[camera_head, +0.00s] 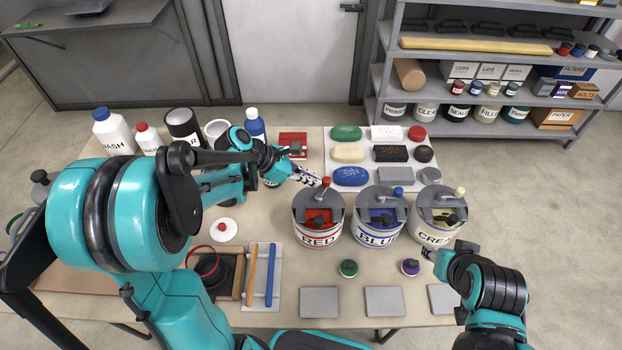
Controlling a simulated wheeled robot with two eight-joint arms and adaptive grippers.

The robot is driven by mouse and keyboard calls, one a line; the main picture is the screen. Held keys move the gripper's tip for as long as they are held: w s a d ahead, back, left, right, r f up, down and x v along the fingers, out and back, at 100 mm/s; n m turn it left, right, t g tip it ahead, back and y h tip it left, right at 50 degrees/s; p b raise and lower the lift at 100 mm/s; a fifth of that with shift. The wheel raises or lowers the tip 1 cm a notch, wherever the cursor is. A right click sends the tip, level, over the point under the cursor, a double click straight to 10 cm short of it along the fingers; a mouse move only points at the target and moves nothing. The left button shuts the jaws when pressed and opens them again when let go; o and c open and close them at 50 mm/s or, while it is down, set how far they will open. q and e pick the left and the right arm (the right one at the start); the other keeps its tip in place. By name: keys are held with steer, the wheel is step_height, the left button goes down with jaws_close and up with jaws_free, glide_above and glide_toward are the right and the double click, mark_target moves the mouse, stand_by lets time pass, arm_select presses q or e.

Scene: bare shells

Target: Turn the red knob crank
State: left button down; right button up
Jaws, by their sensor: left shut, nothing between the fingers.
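The red can (318,238) stands on the table with a grey lid and a crank on top. The crank's small red knob (326,182) sticks up at the lid's back edge. My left gripper (314,181) reaches in from the left, shut and empty, with its fingertips just left of the red knob. Whether they touch the knob is too small to tell. My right gripper (430,255) is low at the front of the cream can (436,232). Its fingers are small and partly hidden, so its opening is unclear.
The blue can (378,237) and the cream can stand right of the red can, each with a similar crank lid. A tray of coloured blocks (396,132) lies behind them. Small green (348,268) and purple (410,267) pots stand in front. Bottles stand at the back left.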

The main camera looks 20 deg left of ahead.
arm_select(q)
steer(key=shift+w+d+m+g+h, duration=0.2)
steer(key=shift+m+g, duration=0.3)
steer(key=shift+m, duration=0.2)
steer(key=shift+w+d+m+g+h, duration=0.1)
steer(key=shift+w+m+g+h, duration=0.1)
steer(key=shift+m+g, duration=0.4)
steer(key=shift+w+d, duration=0.2)
steer(key=shift+d, duration=0.5)
stand_by(0.9)
steer(key=shift+w+d, duration=0.15)
steer(key=shift+d, duration=0.1)
stand_by(0.4)
stand_by(0.8)
